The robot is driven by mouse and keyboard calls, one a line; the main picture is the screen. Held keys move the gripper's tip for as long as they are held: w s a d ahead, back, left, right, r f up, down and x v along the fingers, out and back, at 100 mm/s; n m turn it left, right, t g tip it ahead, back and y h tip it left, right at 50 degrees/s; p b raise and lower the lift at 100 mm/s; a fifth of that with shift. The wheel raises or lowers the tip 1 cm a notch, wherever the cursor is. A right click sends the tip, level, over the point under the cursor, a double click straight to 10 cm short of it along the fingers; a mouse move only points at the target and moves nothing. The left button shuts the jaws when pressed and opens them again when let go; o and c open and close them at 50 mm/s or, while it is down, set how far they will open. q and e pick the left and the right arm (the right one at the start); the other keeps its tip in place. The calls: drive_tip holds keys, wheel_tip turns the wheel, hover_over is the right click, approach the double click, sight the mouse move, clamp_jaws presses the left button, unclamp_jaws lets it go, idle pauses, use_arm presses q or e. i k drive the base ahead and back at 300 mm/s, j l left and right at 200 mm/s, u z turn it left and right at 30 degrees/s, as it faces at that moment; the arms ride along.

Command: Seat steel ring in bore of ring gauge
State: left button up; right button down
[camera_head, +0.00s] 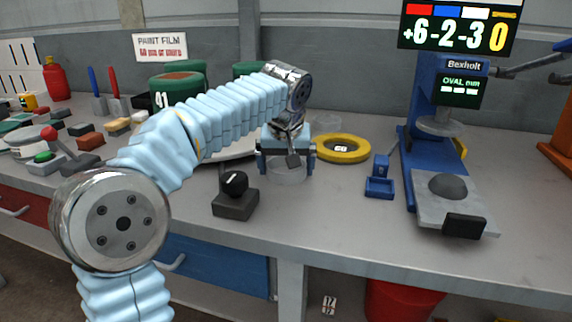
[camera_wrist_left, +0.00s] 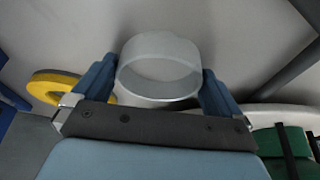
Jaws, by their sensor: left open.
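A pale grey, short open ring (camera_head: 287,174), which looks like the steel ring, sits on the bench below my left gripper (camera_head: 287,161). In the left wrist view the ring (camera_wrist_left: 158,82) lies between the two blue fingers of that gripper (camera_wrist_left: 160,70). The fingers are open, one on each side and very close to its wall; I cannot tell whether they touch it. A yellow ring with a white label (camera_head: 342,142), perhaps the ring gauge, lies flat just right of the gripper; it also shows in the left wrist view (camera_wrist_left: 52,84). My right gripper is not in view.
A dark box with a black knob (camera_head: 235,206) stands front left of the ring. A small blue holder (camera_head: 380,188) and the blue Bexholt gauge stand (camera_head: 422,130) are to the right. A pale round plate (camera_head: 230,152) lies behind my arm. Green tins stand at the back.

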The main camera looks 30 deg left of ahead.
sight(334, 148)
drive_tip(key=k+l, duration=0.1)
drive_tip(key=l, duration=0.25)
drive_tip(key=k+l, duration=0.1)
drive_tip(key=l, duration=0.3)
drive_tip(key=k+l+u, duration=0.1)
drive_tip(key=l, duration=0.25)
drive_tip(key=k+l, duration=0.15)
drive_tip(key=l, duration=0.25)
